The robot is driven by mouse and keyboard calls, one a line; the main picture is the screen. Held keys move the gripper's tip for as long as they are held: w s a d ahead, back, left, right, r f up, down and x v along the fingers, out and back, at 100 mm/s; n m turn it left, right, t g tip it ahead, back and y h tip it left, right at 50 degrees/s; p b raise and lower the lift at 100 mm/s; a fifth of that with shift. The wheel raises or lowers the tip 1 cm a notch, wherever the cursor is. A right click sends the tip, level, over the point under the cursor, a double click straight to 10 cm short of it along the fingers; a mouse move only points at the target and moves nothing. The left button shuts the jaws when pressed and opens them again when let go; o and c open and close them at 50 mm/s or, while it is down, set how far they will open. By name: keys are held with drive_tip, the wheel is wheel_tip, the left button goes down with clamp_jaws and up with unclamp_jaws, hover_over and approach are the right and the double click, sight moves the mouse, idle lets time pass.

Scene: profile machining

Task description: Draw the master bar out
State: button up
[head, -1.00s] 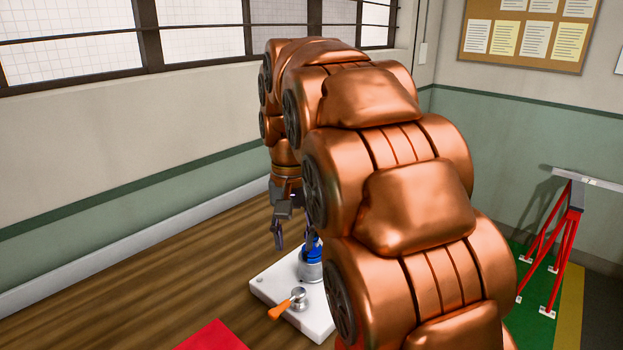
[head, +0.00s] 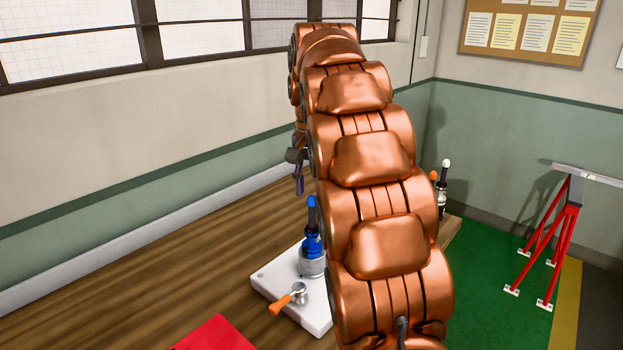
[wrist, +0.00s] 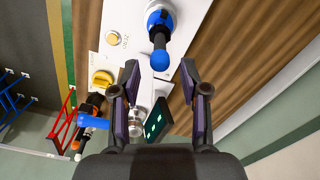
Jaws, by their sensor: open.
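The upright blue piece (head: 312,240), which I take for the master bar, has a black neck and a blue rounded tip. It stands in a silver collar (head: 311,267) on a white plate (head: 268,284). In the wrist view the blue tip (wrist: 160,60) points towards me, just ahead of my fingertips and roughly centred between them. My gripper (wrist: 160,78) is open and holds nothing. In the head view one dark finger of my gripper (head: 298,178) hangs above and beyond the bar; my arm hides the rest. I see no contact with the bar.
An orange-handled lever (head: 281,303) sits on the plate's near side. A red sheet (head: 213,335) lies in front. The wrist view shows a yellow dial (wrist: 102,79), a blue handle (wrist: 92,122) and a dark display (wrist: 156,121). A red trestle (head: 570,230) stands right.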

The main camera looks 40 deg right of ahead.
drive_tip(key=p, duration=0.1)
hover_over(312, 235)
drive_tip(key=w+d, duration=0.1)
drive_tip(key=shift+w+f, duration=0.15)
drive_tip(key=shift+f, duration=2.8)
clamp_jaws()
